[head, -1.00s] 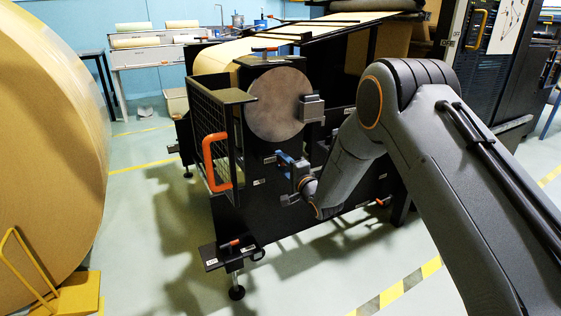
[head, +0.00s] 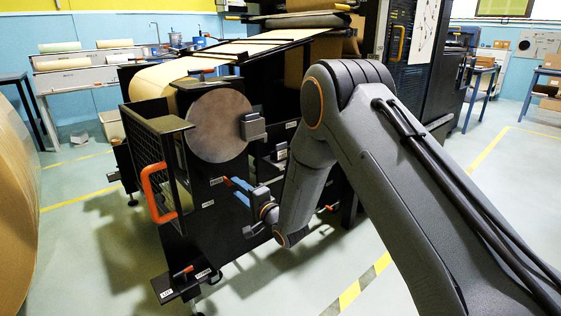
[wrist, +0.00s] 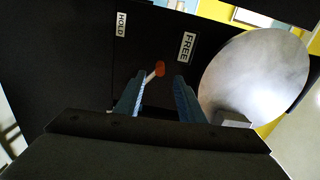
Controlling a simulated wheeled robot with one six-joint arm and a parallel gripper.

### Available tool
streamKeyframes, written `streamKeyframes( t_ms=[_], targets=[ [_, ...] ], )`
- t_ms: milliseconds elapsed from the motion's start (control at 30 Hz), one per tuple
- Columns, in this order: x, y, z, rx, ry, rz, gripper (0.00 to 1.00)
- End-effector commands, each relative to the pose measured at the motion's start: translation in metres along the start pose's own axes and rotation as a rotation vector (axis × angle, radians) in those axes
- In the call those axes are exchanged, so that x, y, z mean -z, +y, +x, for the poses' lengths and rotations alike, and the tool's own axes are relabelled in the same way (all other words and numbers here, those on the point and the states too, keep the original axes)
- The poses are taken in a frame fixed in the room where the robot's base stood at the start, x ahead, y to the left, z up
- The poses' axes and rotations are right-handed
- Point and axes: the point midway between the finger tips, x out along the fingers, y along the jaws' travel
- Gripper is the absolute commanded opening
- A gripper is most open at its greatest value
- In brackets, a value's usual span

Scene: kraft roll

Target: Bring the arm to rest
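My arm (head: 335,130) reaches forward from the right of the head view and bends down towards the black machine. My gripper (head: 232,188) has blue fingers and is near the machine's dark side panel, below the round grey disc (head: 219,125). In the wrist view my gripper (wrist: 160,78) is open, with its two blue fingers apart. An orange-tipped lever (wrist: 159,69) shows in the gap between the fingertips, on the panel marked HOLD and FREE. I see no finger touching it. The disc (wrist: 255,75) is to the right there.
A mesh guard (head: 150,160) with an orange handle (head: 153,190) is left of my gripper. A large kraft roll (head: 14,200) stands at the far left. A low black bracket (head: 185,280) juts out at the machine's foot. Open floor (head: 90,255) lies between roll and machine.

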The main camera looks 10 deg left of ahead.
Motion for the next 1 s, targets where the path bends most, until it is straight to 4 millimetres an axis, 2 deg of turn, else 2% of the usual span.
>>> streamKeyframes(
  t_ms=[133, 233, 367, 467, 667, 900, 1000],
  targets=[
    [0.0, -0.009, -0.004, -0.079, 0.019, -0.082, 0.36],
    [0.001, -0.018, -0.017, -0.198, 0.034, -0.196, 0.36],
    [-0.003, -0.025, -0.048, -0.392, 0.025, -0.363, 0.36],
    [-0.008, -0.029, -0.082, -0.541, -0.012, -0.48, 0.36],
    [-0.031, -0.037, -0.172, -0.822, -0.164, -0.678, 0.36],
    [-0.074, -0.046, -0.304, -1.089, -0.474, -0.84, 0.36],
    [-0.091, -0.05, -0.351, -1.154, -0.603, -0.876, 0.36]
  ],
)
